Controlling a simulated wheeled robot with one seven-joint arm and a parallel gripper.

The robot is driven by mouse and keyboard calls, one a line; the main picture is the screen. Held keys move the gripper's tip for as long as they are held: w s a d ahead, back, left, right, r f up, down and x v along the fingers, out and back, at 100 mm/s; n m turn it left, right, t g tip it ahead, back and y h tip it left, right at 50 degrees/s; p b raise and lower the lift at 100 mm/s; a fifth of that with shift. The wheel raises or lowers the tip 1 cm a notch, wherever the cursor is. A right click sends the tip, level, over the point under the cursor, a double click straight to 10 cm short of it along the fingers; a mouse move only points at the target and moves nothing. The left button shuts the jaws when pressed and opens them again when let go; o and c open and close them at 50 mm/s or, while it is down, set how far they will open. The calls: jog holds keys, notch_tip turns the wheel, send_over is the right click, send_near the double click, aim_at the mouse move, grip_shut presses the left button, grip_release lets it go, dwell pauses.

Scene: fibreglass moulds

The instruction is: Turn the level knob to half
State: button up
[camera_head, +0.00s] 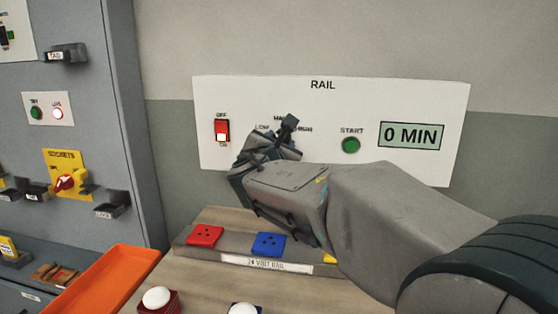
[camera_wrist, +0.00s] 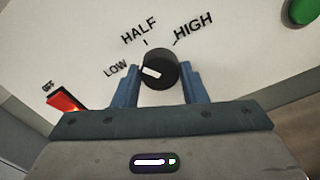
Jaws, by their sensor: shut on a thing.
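The black level knob (camera_wrist: 160,64) is on the white RAIL panel, among the words LOW, HALF and HIGH. Its white pointer mark is turned left, toward LOW. In the wrist view my gripper (camera_wrist: 159,78) has one blue-grey finger on each side of the knob and is shut on it. In the head view my gripper (camera_head: 278,138) is against the panel (camera_head: 420,98) and hides the knob and part of the lettering.
A red OFF/ON switch (camera_head: 222,130) is left of the knob, and a green START button (camera_head: 351,145) and a "0 MIN" display (camera_head: 411,135) are to the right. Below are a bench with red (camera_head: 205,235) and blue (camera_head: 268,245) sockets and an orange tray (camera_head: 105,285).

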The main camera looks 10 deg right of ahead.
jog(key=shift+m+b, duration=3.5)
jog(key=shift+b, duration=0.7)
jog(key=o, duration=1)
jog(key=shift+c, duration=0.2)
jog(key=v, duration=1.4)
jog(key=shift+p, duration=0.3)
